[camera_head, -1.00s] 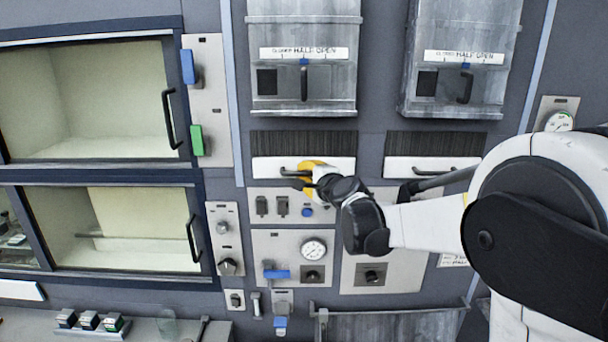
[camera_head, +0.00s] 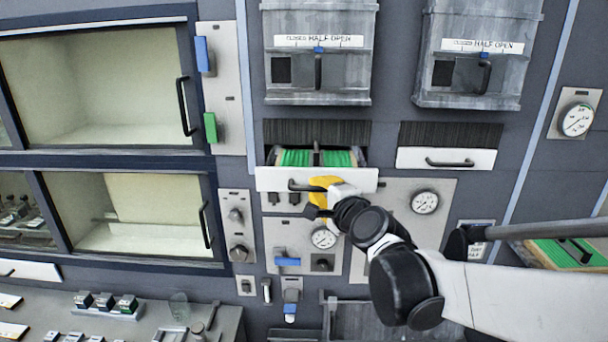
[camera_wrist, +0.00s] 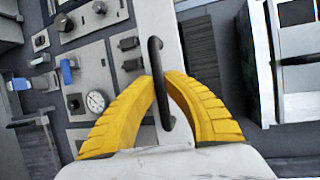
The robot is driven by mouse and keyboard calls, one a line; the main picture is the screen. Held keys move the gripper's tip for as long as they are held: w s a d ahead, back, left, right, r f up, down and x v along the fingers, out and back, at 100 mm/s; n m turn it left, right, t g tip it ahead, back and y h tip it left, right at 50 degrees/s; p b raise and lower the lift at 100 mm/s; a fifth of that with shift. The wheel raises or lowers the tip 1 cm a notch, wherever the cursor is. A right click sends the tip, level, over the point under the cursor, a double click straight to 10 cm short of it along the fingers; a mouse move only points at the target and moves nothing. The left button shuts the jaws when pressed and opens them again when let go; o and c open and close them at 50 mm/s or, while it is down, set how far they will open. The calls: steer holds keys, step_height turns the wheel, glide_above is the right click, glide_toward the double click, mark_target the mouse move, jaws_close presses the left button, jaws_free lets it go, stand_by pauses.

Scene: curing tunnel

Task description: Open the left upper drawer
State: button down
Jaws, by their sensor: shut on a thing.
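The left upper drawer (camera_head: 348,181) has a white front and stands pulled out from the panel in the head view. Green strips (camera_head: 338,158) show inside it. Its black bar handle (camera_head: 300,186) is on the front. My gripper (camera_head: 318,194), with yellow fingers, is at the right part of this handle. In the wrist view my gripper (camera_wrist: 160,95) has its two yellow ribbed fingers on either side of the black handle (camera_wrist: 157,70), shut on it. The exact finger contact is partly hidden in the head view.
The right drawer (camera_head: 421,158) beside it is shut. Grey hoods (camera_head: 320,85) are above. A gauge (camera_head: 323,237) and a blue-handled valve (camera_head: 287,262) sit on the panel below. Glass-fronted chambers (camera_head: 100,90) are at left. A green-lined drawer (camera_head: 560,250) is at lower right.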

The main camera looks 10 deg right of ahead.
steer(key=shift+s+a+p, duration=0.15)
steer(key=shift+s+a, duration=0.1)
steer(key=shift+s, duration=0.85)
steer(key=shift+s+a+p, duration=0.15)
steer(key=shift+s+a, duration=0.1)
steer(key=shift+s, duration=0.85)
steer(key=c, duration=1.4)
jaws_free()
steer(key=shift+c, duration=0.2)
steer(key=v, duration=1.2)
steer(key=shift+a, duration=0.1)
